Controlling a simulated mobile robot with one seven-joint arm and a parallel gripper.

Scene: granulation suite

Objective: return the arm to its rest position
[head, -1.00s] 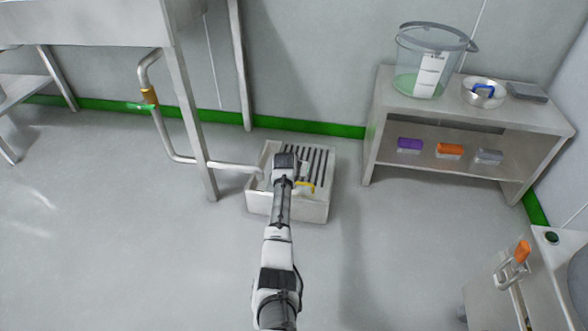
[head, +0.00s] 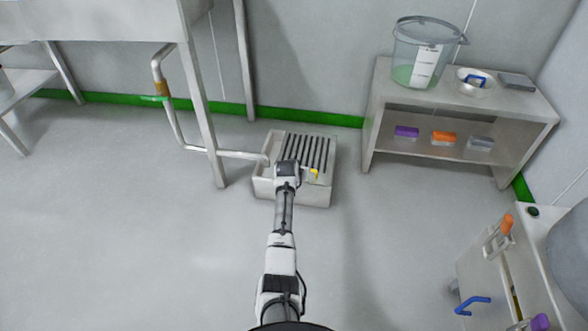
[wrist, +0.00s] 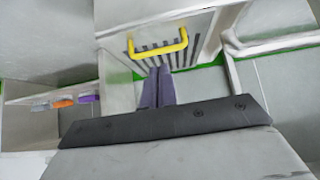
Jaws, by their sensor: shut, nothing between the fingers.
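My arm (head: 283,245) reaches out forward from the bottom of the head view, over a white floor basin with a dark slatted grate. My gripper (wrist: 159,75) shows in the wrist view with its two dark fingers together and nothing between them. In the head view its fingers are hidden behind the wrist. A yellow handle (wrist: 157,48) is just beyond the fingertips in the wrist view, apart from them as far as I can tell. It also shows as a small yellow bit beside my wrist in the head view (head: 314,172).
The basin (head: 305,193) stands on the floor by a pipe (head: 240,155) and table leg. A shelf unit (head: 510,165) with a clear bucket (head: 420,60), a bowl (head: 474,86) and coloured blocks stands right. A cabinet (head: 480,280) is at lower right. The left floor is clear.

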